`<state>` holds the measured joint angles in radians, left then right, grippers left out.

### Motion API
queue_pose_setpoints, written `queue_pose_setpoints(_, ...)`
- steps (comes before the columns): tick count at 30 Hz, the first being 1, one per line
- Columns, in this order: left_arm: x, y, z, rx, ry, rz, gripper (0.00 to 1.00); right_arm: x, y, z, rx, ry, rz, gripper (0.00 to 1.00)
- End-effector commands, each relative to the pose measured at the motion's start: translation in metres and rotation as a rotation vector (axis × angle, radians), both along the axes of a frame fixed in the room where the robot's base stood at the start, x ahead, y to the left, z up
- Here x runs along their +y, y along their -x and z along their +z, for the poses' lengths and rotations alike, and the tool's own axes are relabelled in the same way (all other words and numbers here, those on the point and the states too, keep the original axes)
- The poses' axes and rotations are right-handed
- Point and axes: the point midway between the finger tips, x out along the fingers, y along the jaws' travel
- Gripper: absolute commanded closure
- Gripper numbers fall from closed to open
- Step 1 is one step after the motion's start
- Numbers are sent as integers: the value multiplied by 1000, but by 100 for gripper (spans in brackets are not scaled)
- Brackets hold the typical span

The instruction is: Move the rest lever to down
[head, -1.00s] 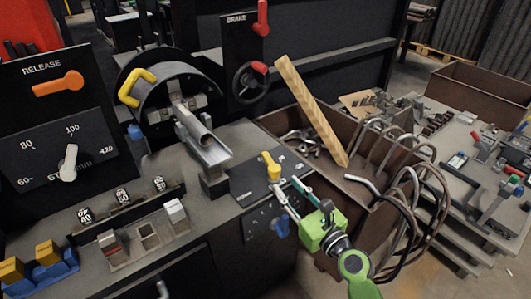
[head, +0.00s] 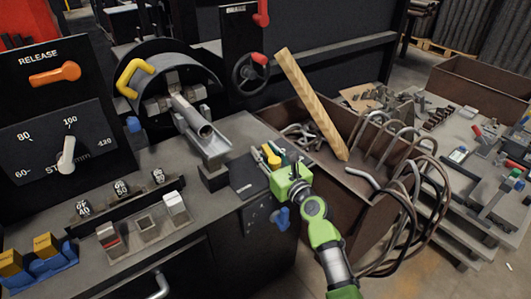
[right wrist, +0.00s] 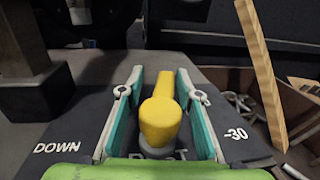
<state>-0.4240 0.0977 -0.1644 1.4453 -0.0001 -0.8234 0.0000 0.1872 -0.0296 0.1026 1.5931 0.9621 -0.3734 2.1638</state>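The yellow rest lever (head: 271,155) stands on a dark plate (head: 246,186) at the right end of the grey bench. In the right wrist view the lever (right wrist: 160,118) is between the two teal-lined fingers of my right gripper (right wrist: 160,76). The fingers are apart, with a gap at the left of the lever; whether the right finger touches it I cannot tell. The word DOWN (right wrist: 57,147) is on the plate at the left and -30 (right wrist: 237,134) at the right. In the head view my right gripper (head: 275,157) partly covers the lever. My left gripper is not in view.
A metal trough (head: 203,137) stands on the bench left of the lever. A blue knob (head: 282,217) is on the bench front below my right gripper. A brown bin (head: 352,190) with a wooden stick (head: 312,104) and bent tubes (head: 405,180) is close on the right.

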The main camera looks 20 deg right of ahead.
Motion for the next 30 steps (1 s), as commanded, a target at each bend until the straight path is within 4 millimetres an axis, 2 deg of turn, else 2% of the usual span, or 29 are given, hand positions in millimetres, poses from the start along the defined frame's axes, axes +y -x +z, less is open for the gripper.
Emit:
queue_pose_setpoints(7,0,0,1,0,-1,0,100,0,-1,0,0,1,0,68)
queue_pose_setpoints(8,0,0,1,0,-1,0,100,0,-1,0,0,1,0,71)
queue_pose_setpoints(11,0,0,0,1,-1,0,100,0,-1,0,0,1,0,97)
queue_pose_setpoints(12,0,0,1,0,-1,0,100,0,-1,0,0,1,0,100)
queue_pose_setpoints(30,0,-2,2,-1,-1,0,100,2,0,-2,4,2,13,100)
